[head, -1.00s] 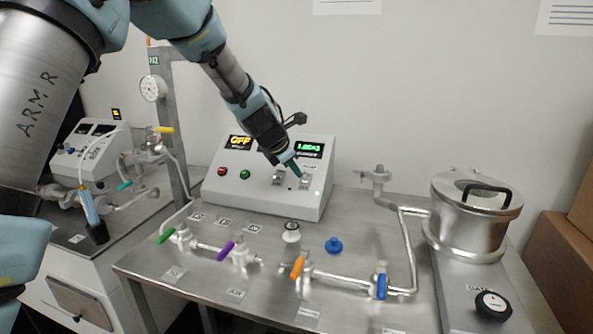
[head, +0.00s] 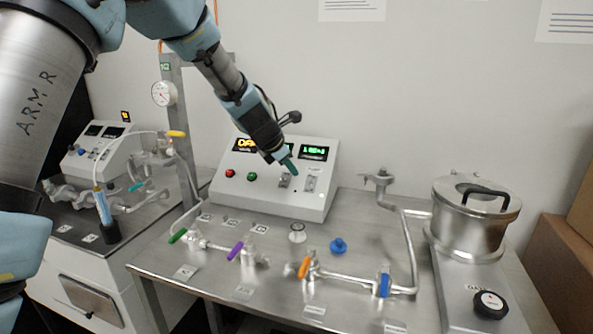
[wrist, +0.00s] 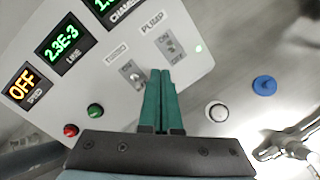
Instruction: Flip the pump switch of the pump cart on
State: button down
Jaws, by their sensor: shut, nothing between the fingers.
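The pump cart's white control box (head: 320,205) stands at the back of the steel cart top. The pump switch (wrist: 171,47), labelled PUMP with ON and OFF marks, is on its sloped face; it also shows in the head view (head: 310,183). Its lever position is too small to tell. The turbo switch (wrist: 132,74) sits to its left. My gripper (wrist: 161,73) is shut and empty, its green fingertips beside the turbo switch and just short of the pump switch in the wrist view. In the head view my gripper (head: 293,171) is in front of the panel, between the two switches; contact cannot be told.
Red (head: 229,173) and green (head: 252,176) buttons and lit displays share the panel; one reads OFF. Valves with coloured handles (head: 304,267) and a steel chamber (head: 473,220) stand on the cart. Another cart is at left.

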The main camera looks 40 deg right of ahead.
notch_tip(320, 180, up, 10)
jog(key=w+a, duration=0.1)
jog(key=shift+w, duration=0.4)
jog(key=shift+a, duration=0.15)
jog(key=w+a+f+m+y, duration=0.1)
jog(key=w+a+f+m, duration=0.15)
jog(key=a, duration=0.75)
jog(key=w+a+f+m+y, duration=0.1)
jog(key=a+f+m+y, duration=0.15)
jog(key=a, duration=0.75)
jog(key=w+a+f+m+y, duration=0.1)
jog(key=a+f+m, duration=0.15)
jog(key=a, duration=0.75)
jog(key=s+a+f+m+y, duration=0.1)
jog(key=s+a+f+m, duration=0.1)
jog(key=a, duration=0.5)
jog(key=s+a+f+m+y, duration=0.1)
jog(key=s+a+f+m, duration=0.1)
jog(key=s+a+m, duration=0.2)
jog(key=s+a+f+m+y, duration=0.1)
jog(key=s+a+f+m, duration=0.1)
jog(key=s+a, duration=0.5)
jog(key=a+m, duration=0.1)
jog(key=a, duration=0.4)
jog(key=shift+a+f+g, duration=0.15)
jog(key=shift+a+g, duration=0.1)
jog(key=shift+g, duration=0.15)
